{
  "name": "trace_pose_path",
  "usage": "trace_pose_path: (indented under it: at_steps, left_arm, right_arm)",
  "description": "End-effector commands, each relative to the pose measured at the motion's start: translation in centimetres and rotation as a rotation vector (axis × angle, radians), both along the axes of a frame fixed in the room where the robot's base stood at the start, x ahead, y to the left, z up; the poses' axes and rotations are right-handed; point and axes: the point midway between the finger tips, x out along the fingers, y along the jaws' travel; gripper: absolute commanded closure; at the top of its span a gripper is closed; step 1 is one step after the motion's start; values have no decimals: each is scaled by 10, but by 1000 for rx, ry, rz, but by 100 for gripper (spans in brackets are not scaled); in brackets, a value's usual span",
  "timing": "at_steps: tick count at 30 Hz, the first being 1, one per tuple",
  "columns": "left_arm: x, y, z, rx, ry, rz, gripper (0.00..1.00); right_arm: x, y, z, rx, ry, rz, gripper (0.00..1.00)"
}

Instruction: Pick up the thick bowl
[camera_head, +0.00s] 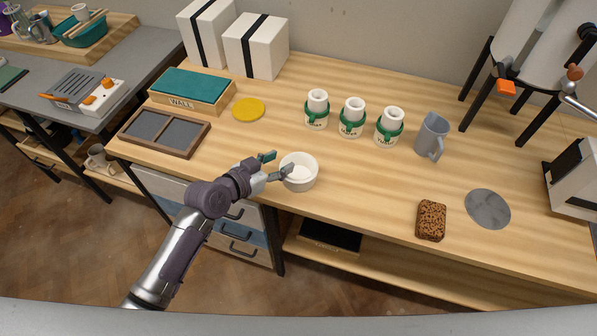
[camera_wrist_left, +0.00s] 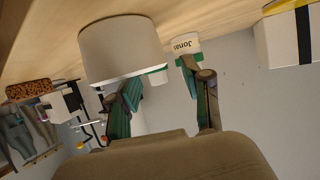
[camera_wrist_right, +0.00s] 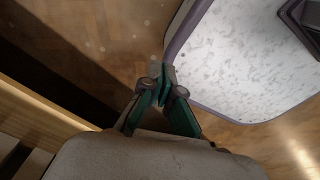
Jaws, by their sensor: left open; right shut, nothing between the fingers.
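The thick bowl (camera_head: 300,177) is a white, thick-walled round bowl, upright near the front edge of the wooden table. It is large in the left wrist view (camera_wrist_left: 120,48), where the picture is upside down. My left gripper (camera_head: 275,164) is open at the bowl's left side. One finger overlaps the rim and the other is outside, apart from the bowl. I cannot tell whether the first finger is inside the bowl or touching it. My right gripper (camera_wrist_right: 161,85) is shut and empty, away from the table top, and not in the head view.
Several things share the table: three white cups in green sleeves (camera_head: 351,122), a grey mug (camera_head: 432,137), a brown speckled sponge (camera_head: 431,221), a grey disc (camera_head: 488,209), a yellow disc (camera_head: 248,109) and a two-part wooden tray (camera_head: 151,145). Wood right of the bowl is clear.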

Motion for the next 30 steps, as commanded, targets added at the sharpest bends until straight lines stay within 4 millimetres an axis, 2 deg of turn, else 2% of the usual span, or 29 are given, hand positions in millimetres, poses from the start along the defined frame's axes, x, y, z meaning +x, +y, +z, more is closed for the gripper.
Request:
trace_pose_path:
  at_steps: [6, 15, 17, 24, 30]
  left_arm:
    - [23, -20, -12, -2, 1, 0, 51]
    - [27, -23, -14, 0, 0, -1, 51]
    - [27, -23, -14, 0, 0, -1, 59]
    - [26, -23, -14, 0, 0, -1, 99]
    - [27, -23, -13, -1, -2, 0, 100]
  right_arm:
    - [0, 7, 2, 8, 0, -2, 100]
    - [0, 10, 1, 12, 1, -3, 100]
    - [-1, 10, 1, 12, 1, -3, 100]
    - [-1, 8, 1, 9, 2, -1, 100]
    - [-2, 4, 2, 5, 3, 1, 100]
